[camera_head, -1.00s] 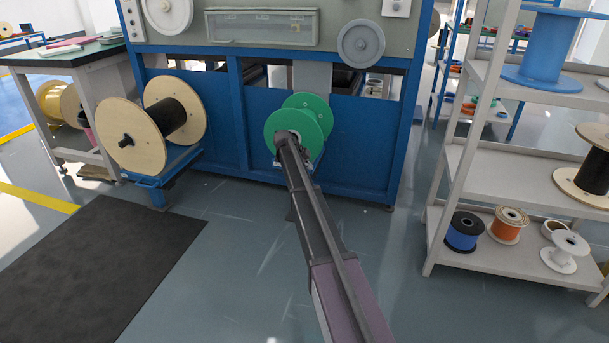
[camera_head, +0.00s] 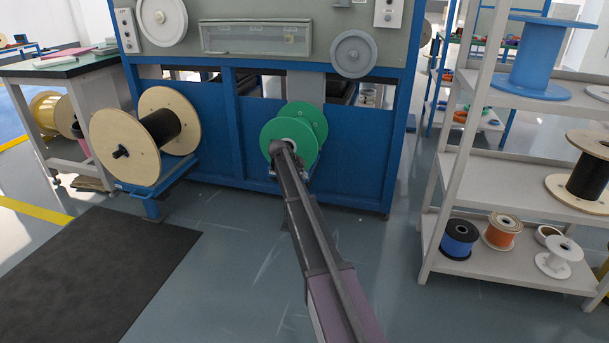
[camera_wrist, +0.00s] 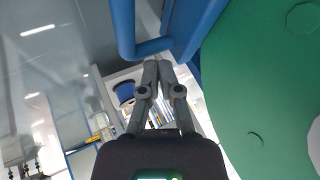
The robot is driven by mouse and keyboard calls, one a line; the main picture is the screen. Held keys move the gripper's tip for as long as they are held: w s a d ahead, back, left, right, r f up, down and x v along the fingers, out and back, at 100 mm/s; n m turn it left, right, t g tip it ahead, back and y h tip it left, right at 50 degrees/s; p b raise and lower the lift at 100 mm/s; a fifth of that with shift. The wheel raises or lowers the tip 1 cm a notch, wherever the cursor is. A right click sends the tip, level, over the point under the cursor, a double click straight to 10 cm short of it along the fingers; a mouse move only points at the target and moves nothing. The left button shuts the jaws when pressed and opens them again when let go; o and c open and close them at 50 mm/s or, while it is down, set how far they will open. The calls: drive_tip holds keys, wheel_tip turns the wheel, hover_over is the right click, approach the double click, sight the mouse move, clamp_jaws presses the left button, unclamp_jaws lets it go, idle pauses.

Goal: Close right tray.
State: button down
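The right tray is mostly hidden under a green spool (camera_head: 318,122) at the front of the blue machine. A small part of its blue support (camera_head: 273,171) shows below the spool. The green flange (camera_wrist: 245,80) fills the right side.
The left tray (camera_head: 150,190) sticks out from the machine (camera_head: 350,150) with a wooden spool (camera_head: 125,148) on it. A grey shelf (camera_head: 490,260) with several spools stands at right. A dark mat (camera_head: 100,270) lies at left. Floor beside my arm is clear.

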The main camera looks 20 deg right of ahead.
drive_tip(key=s+a+f+p+v, duration=0.1)
drive_tip(key=s+p+v, duration=0.1)
drive_tip(key=p+v, duration=0.6)
drive_tip(key=v, duration=0.3)
drive_tip(key=shift+r, duration=0.2)
drive_tip(key=shift+s+a, duration=0.1)
idle(0.3)
drive_tip(key=s+a+r+n+g+y+p, duration=0.15)
drive_tip(key=s+a+n+p, duration=0.3)
drive_tip(key=s+n, duration=0.65)
drive_tip(key=s+a+r+n+y+p, duration=0.3)
drive_tip(key=s+a+n, duration=0.2)
drive_tip(key=s, duration=1.3)
drive_tip(key=s+a+r+n+g+y+p, duration=0.1)
drive_tip(key=s+a+r+n+y+p, duration=0.2)
drive_tip(key=s+a+n, duration=0.75)
drive_tip(key=s+d+r+m+p, duration=0.1)
drive_tip(key=d+r+p, duration=0.2)
drive_tip(key=r+p, duration=1.5)
drive_tip(key=s+d+r+m+p, duration=0.1)
drive_tip(key=s+d+r+p, duration=0.1)
drive_tip(key=r+p, duration=1.7)
drive_tip(key=shift+d+r+p, duration=0.2)
drive_tip(key=shift+d+p, duration=0.3)
drive_tip(key=shift+p, duration=0.15)
drive_tip(key=shift+s+m+t, duration=0.1)
drive_tip(key=shift+m+t, duration=0.15)
